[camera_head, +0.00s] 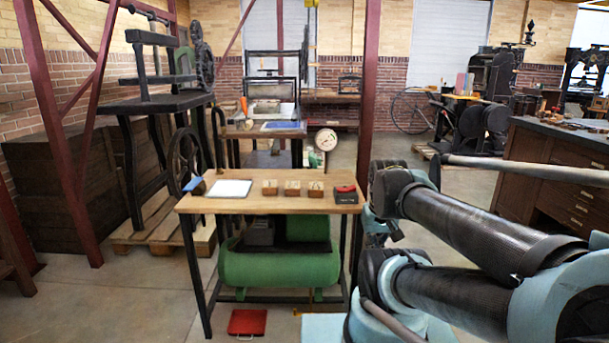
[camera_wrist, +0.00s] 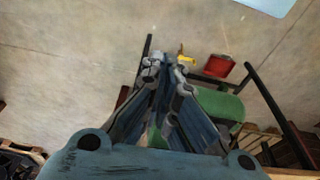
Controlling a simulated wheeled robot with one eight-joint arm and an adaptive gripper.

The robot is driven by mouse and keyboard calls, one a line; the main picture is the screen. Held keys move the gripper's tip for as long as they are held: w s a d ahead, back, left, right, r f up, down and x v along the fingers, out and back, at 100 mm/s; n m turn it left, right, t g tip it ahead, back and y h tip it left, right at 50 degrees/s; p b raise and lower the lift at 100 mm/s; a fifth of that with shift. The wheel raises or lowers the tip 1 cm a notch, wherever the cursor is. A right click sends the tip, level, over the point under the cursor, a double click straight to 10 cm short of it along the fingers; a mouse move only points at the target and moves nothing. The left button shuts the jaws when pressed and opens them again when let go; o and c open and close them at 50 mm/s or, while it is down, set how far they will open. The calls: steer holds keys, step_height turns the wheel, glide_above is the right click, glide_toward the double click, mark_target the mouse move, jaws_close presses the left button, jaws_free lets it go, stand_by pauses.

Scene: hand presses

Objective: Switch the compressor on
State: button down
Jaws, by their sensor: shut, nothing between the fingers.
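The compressor's green tank (camera_head: 278,265) lies under the wooden table in the head view. A dark unit (camera_head: 260,232) sits on its top left. The green tank (camera_wrist: 220,103) also shows at the right of my fingers in the wrist view. I cannot make out a switch on it. My gripper (camera_wrist: 166,68) points downward over the floor in the wrist view, with its fingertips close together and nothing between them. A small yellow piece (camera_wrist: 187,59) shows just beyond the right fingertip; I cannot tell whether they touch.
The wooden table (camera_head: 225,205) has thin dark legs around the tank and holds several small blocks and a white sheet (camera_head: 230,188).

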stand_by(0.3)
step_height(320, 180, up, 20)
steer(key=m+g+h, duration=0.2)
steer(key=m+h, duration=0.3)
steer(key=m, duration=1.2)
glide_above(353, 186)
steer(key=s+a, duration=0.1)
steer(key=a, duration=0.4)
steer(key=shift+w+a+m, duration=0.4)
steer(key=shift+w+m, duration=0.15)
steer(key=shift+m, duration=0.05)
steer(key=shift+f, duration=0.2)
steer(key=x, duration=1.3)
steer(key=shift+s+d+f, duration=0.15)
steer(key=shift+f, duration=0.2)
steer(key=shift+d, duration=0.1)
